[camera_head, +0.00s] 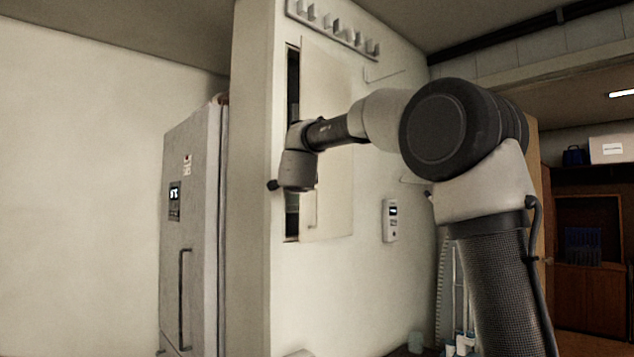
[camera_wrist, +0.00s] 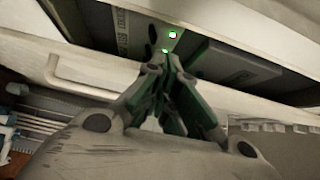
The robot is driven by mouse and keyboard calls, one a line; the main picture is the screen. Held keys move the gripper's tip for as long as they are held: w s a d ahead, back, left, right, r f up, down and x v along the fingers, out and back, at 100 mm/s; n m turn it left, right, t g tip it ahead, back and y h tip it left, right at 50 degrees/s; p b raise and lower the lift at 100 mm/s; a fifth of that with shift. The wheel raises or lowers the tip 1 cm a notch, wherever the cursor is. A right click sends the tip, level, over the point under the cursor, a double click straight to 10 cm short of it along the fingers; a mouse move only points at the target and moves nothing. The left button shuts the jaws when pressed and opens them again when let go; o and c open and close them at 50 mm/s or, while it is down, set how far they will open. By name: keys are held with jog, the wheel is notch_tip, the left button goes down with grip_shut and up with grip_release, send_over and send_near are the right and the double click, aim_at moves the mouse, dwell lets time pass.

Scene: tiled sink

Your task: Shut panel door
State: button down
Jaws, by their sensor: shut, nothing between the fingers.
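The panel door (camera_head: 330,110) is a cream flat door on the wall in the head view. It stands ajar, with a dark gap (camera_head: 292,75) along its left edge. In the wrist view the door's pale face (camera_wrist: 105,72) carries a bar handle (camera_wrist: 80,78). Beyond its edge, a dark opening holds a grey unit (camera_wrist: 215,60) with green lights. My gripper (camera_wrist: 168,62) is shut and empty, its fingertips over the door's edge beside the opening. I cannot tell whether they touch it. In the head view my wrist hides the fingers and part of the door.
A tall grey cabinet (camera_head: 190,220) stands left of the wall's corner. A row of hooks (camera_head: 333,27) is above the door, and a small white control box (camera_head: 390,220) is on the wall to its right. Several bottles (camera_head: 460,344) stand low at the right.

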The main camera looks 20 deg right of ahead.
jog(key=shift+w+a, duration=0.9)
jog(key=shift+w, duration=0.1)
